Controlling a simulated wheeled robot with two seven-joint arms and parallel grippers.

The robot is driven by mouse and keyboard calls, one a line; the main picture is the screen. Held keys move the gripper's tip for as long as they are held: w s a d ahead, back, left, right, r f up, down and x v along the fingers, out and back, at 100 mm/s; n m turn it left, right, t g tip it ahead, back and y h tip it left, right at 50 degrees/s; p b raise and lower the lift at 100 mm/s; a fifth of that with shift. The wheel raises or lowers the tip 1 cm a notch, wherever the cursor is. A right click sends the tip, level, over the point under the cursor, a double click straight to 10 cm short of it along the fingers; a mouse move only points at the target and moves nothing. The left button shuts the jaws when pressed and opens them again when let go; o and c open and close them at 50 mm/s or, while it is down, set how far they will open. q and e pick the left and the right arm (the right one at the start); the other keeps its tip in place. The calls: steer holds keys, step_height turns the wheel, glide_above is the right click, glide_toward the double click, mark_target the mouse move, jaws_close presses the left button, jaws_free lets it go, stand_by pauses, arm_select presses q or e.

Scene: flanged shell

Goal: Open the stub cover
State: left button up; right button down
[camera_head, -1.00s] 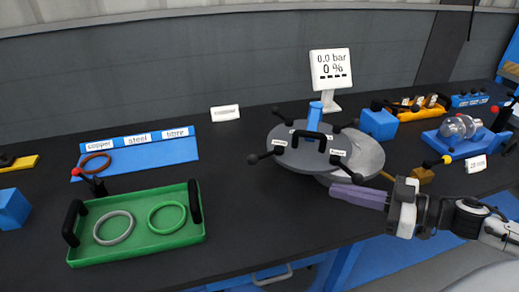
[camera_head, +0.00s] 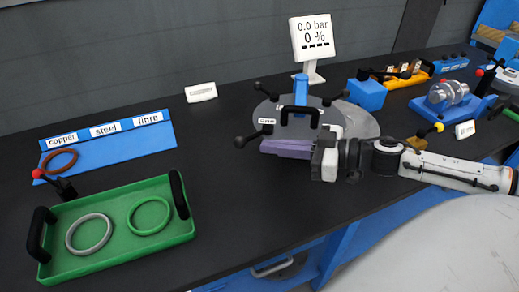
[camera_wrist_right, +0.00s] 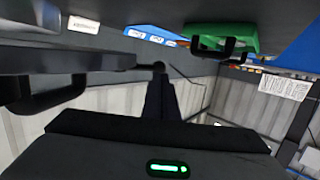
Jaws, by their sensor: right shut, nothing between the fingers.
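The round grey cover (camera_head: 262,112) lies on the flanged shell (camera_head: 362,124) at mid-table, with a black bow handle (camera_head: 300,110) and several black ball-ended levers around it. A blue post (camera_head: 301,87) stands at its back. My right gripper (camera_head: 272,148) is at the cover's front edge, its purple fingers shut and empty, pointing left. The fingers overlap the front rim in the picture; I cannot tell whether they touch. The right wrist view shows a grey disc edge (camera_wrist_right: 70,62) close by and a black ball knob (camera_wrist_right: 158,66). My left gripper is out of view.
A green tray (camera_head: 118,249) with two rings stands at front left, before a blue ring board (camera_head: 110,150). A display (camera_head: 313,38) reads 0.0 bar, 0 %. Blue block (camera_head: 367,91) and glass-vessel stand (camera_head: 448,97) are right. Table between tray and cover is clear.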

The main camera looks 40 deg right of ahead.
steer(key=shift+b+x, duration=0.55)
steer(key=shift+x, duration=1.4)
steer(key=shift+w, duration=0.1)
